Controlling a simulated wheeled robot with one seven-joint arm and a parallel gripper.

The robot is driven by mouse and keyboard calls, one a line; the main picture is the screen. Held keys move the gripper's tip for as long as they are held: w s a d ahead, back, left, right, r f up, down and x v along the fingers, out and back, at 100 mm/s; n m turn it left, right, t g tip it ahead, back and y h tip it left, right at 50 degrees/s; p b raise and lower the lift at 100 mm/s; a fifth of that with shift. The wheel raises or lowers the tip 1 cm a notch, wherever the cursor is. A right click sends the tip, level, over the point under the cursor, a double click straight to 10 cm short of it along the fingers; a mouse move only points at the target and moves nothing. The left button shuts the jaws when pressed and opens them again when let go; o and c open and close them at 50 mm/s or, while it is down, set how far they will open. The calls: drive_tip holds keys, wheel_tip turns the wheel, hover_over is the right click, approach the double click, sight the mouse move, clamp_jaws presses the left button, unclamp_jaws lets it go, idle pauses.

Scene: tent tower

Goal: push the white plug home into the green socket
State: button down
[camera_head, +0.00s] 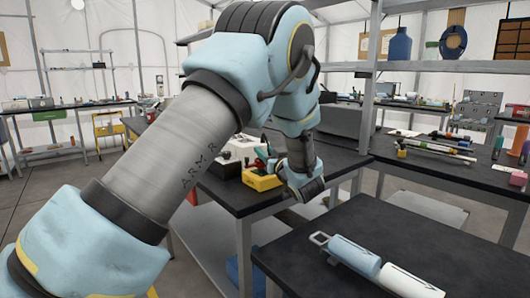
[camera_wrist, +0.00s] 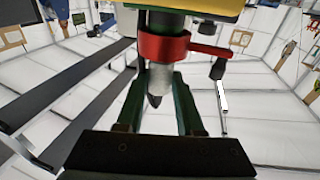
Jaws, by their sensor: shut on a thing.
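In the wrist view, a pale grey-white cylinder with a dark pointed end, which I take as the white plug (camera_wrist: 161,79), stands between the two dark green fingers of my gripper (camera_wrist: 160,92). The gripper is shut on it. A red collar (camera_wrist: 164,47) with a side lever is around the plug, just beyond the fingertips. Beyond the collar is a green part (camera_wrist: 205,13) under a yellow body, likely the socket; how deep the plug sits is hidden. In the head view, my gripper (camera_head: 304,188) is beside a yellow box (camera_head: 261,180) on the dark table.
A dark bench (camera_head: 400,250) in the right foreground carries a blue and white cylinder (camera_head: 362,257). Shelves and posts (camera_head: 375,75) rise behind the table. A white-and-black device (camera_head: 228,162) stands left of the yellow box, partly behind my arm.

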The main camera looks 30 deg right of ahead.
drive_tip(key=shift+c, duration=2.3)
unclamp_jaws()
drive_tip(key=shift+f, duration=0.1)
drive_tip(key=s+b, duration=0.2)
drive_tip(key=s, duration=0.8)
drive_tip(key=shift+s+a+f, duration=0.25)
drive_tip(key=shift+s+f, duration=0.15)
drive_tip(key=shift+f, duration=0.05)
